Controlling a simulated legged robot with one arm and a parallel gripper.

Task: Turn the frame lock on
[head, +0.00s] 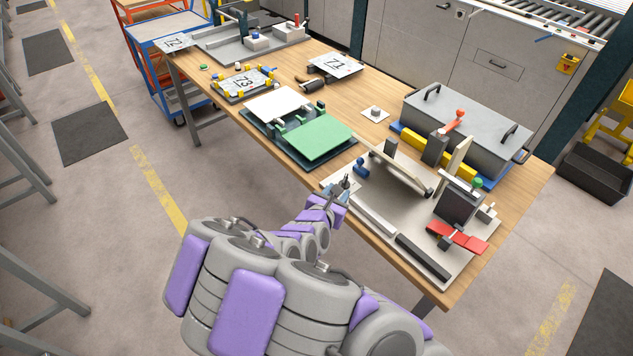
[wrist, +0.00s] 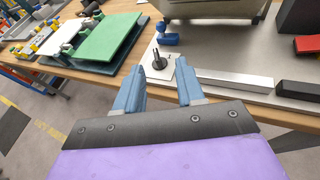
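A small dark upright knob (wrist: 158,60) on a pale square plate stands at the near left corner of a light grey fixture base (head: 385,212). No label shows, so I cannot tell for sure that this knob is the frame lock. My gripper (wrist: 160,66) is open and empty, its two blue-grey fingers apart. In the wrist view the knob appears between and beyond the fingertips, with no contact visible. In the head view my gripper (head: 342,190) is at the fixture's near left corner and partly hides the knob area.
A blue clamp-like part (head: 361,167) stands just behind the knob. A red handle (head: 457,238) and a dark upright panel (head: 458,205) are on the fixture's right. A green plate (head: 315,140) lies to the left. A grey lidded box (head: 468,118) stands behind.

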